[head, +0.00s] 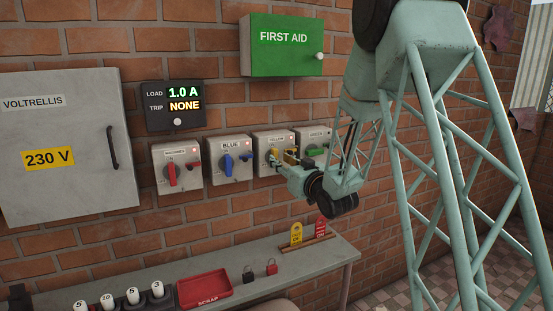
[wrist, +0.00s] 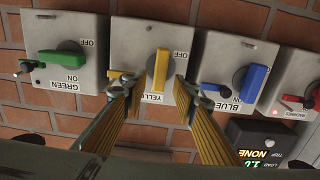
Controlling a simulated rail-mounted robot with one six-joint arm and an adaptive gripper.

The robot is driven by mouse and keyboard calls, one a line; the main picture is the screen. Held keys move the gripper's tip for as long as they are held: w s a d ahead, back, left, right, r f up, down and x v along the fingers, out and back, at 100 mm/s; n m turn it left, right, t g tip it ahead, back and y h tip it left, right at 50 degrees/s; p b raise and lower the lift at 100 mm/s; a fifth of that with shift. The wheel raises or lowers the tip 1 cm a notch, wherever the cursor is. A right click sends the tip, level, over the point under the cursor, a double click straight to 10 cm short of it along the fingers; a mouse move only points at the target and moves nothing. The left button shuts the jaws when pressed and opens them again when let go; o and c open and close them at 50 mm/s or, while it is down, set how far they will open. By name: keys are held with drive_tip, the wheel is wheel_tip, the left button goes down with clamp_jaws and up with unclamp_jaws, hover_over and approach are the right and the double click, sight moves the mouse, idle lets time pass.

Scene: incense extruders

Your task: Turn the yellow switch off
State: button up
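The yellow switch box (head: 268,137) hangs on the brick wall between the blue and green switch boxes. Its yellow handle (wrist: 161,68) stands upright in the wrist view, with an OFF mark (wrist: 184,42) up and to the right of it. My gripper (wrist: 157,84) is open, with one finger on each side of the handle. Gaps show between handle and fingers; I cannot tell how deep the tips reach. In the head view my gripper (head: 283,160) is at the front of this box and hides part of it.
The green switch (wrist: 68,57) has its handle lying sideways. The blue switch (wrist: 256,82) and the red switch (head: 172,174) have upright handles. A display (head: 173,105) reads 1.0 A and NONE. A shelf (head: 232,293) below holds a red scrap tray (head: 205,290), padlocks and tags.

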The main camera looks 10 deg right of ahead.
drive_tip(key=shift+x, duration=2.05)
drive_tip(key=shift+c, duration=0.4)
drive_tip(key=c, duration=0.8)
